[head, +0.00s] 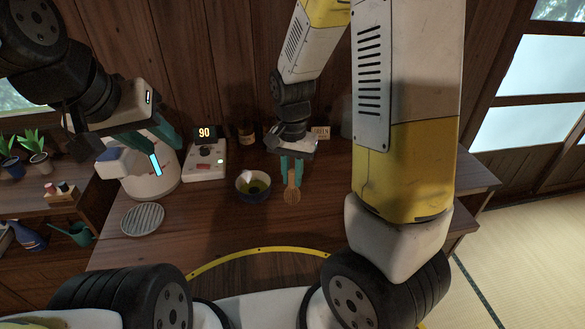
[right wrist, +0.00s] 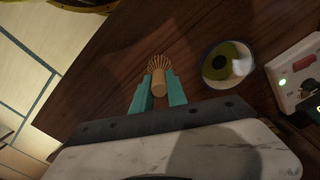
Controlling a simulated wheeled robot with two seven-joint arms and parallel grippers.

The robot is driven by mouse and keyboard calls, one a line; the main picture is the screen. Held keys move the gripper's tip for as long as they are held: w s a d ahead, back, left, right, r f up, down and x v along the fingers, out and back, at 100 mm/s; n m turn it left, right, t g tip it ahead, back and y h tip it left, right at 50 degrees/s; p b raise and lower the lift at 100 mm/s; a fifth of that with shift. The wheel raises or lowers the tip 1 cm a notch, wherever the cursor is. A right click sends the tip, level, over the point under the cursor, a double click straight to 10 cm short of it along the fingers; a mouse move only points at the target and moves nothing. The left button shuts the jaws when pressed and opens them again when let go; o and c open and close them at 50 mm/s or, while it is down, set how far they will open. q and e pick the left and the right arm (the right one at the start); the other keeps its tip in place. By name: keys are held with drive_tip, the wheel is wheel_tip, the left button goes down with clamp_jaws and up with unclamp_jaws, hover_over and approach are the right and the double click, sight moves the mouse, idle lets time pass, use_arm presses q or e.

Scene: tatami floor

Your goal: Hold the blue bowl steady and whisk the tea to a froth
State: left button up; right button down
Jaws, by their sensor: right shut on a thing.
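The blue bowl (head: 241,193) stands on the wooden table, with green tea (head: 257,187) and a pale patch inside. In the right wrist view the bowl (right wrist: 204,76) is to the right of the whisk. My right gripper (head: 291,168) is shut on the handle of the bamboo whisk (head: 292,194). The whisk's tines point down, beside the bowl and apart from it. The whisk also shows between the fingers in the right wrist view (right wrist: 159,84). My left gripper (head: 150,138) is in front of the white kettle, away from the bowl; its fingers look apart.
A white kettle (head: 150,187) with a glowing strip stands at the left. A white device (head: 205,170) reading 90 is behind the bowl. A round grey slatted dish (head: 142,219) lies front left. A dark jar (head: 245,133) stands at the back. The table front is clear.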

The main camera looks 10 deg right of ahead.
drive_tip(key=w+a+r, duration=0.9)
drive_tip(key=w+a, duration=0.1)
wheel_tip(320, 180, down, 11)
drive_tip(key=shift+s, duration=0.15)
idle(0.7)
drive_tip(key=shift+f, duration=0.1)
wheel_tip(320, 180, up, 8)
idle(1.1)
drive_tip(key=shift+s, duration=0.1)
